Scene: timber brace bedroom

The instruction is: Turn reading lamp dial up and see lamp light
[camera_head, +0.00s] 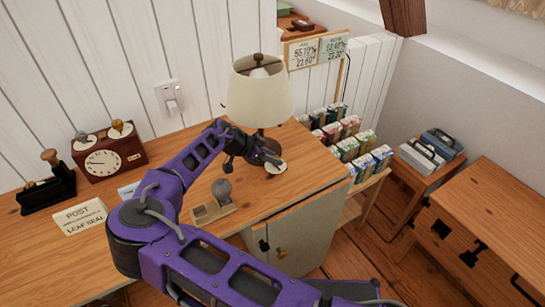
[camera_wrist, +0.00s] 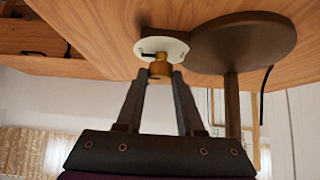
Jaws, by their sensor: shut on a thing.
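The reading lamp (camera_head: 259,97) stands on the wooden desk, with a cream shade and a dark round base. Its bulb shows inside the shade's open top, with no clear glow. A pale round dial plate (camera_head: 276,167) sits at the base's front edge. In the wrist view, the lamp base (camera_wrist: 245,42) and the dial plate (camera_wrist: 152,48) appear upside down, and a brass knob (camera_wrist: 160,69) stands out from the plate. My gripper (camera_head: 262,158) is at the dial; in the wrist view its fingers (camera_wrist: 161,76) are shut on the brass knob.
A rack of cartons (camera_head: 345,140) stands right of the desk. A wall switch (camera_head: 171,98) is behind.

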